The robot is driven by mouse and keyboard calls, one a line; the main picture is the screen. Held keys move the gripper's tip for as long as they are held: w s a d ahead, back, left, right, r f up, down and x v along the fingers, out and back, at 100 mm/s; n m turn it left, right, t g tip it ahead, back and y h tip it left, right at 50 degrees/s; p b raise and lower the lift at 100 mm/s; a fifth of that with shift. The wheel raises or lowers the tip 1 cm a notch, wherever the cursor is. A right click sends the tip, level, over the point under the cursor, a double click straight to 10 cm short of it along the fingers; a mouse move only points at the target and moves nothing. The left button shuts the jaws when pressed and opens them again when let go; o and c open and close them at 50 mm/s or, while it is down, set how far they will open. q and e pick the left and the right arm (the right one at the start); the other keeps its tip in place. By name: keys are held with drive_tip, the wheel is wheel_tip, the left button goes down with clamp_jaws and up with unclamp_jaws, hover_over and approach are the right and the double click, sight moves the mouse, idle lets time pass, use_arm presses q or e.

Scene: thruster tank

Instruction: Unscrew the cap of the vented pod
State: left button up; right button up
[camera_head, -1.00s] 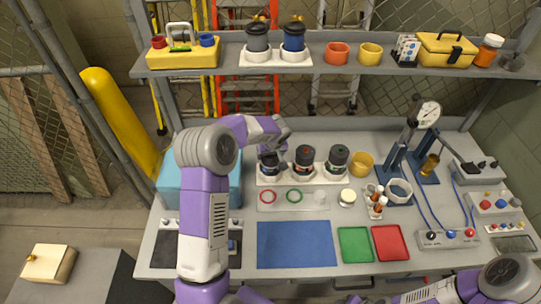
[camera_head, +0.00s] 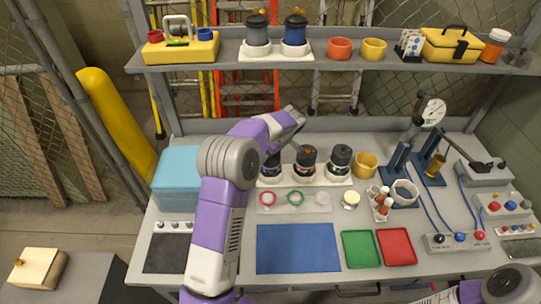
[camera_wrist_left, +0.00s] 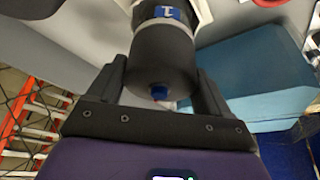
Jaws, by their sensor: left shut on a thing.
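Three dark pods stand upright in a white rack at the middle of the bench: a left one (camera_head: 271,166), a middle one with a red top mark (camera_head: 305,162) and a right one with a green top mark (camera_head: 340,160). I cannot tell from marks which is vented. My left gripper (camera_head: 280,146) reaches down to the left pod from behind and partly hides its top. In the left wrist view its fingers (camera_wrist_left: 158,88) sit on both sides of a dark cylinder with a blue tip (camera_wrist_left: 160,65) and a blue-and-white label. My right gripper is out of view.
A tray with a red ring (camera_head: 267,198) and a green ring (camera_head: 296,198) lies before the rack. A teal box (camera_head: 178,175) is to the left. The blue mat (camera_head: 297,248) is clear. An orange-yellow cup (camera_head: 365,164) stands right of the pods.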

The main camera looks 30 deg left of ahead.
use_arm(q)
drive_tip(key=n+g+p, duration=0.1)
drive_tip(key=n, duration=0.2)
drive_tip(key=shift+w+d+n, duration=0.1)
drive_tip(key=shift+n, duration=0.2)
drive_tip(key=n+g+p, duration=0.2)
drive_tip(key=n, duration=0.2)
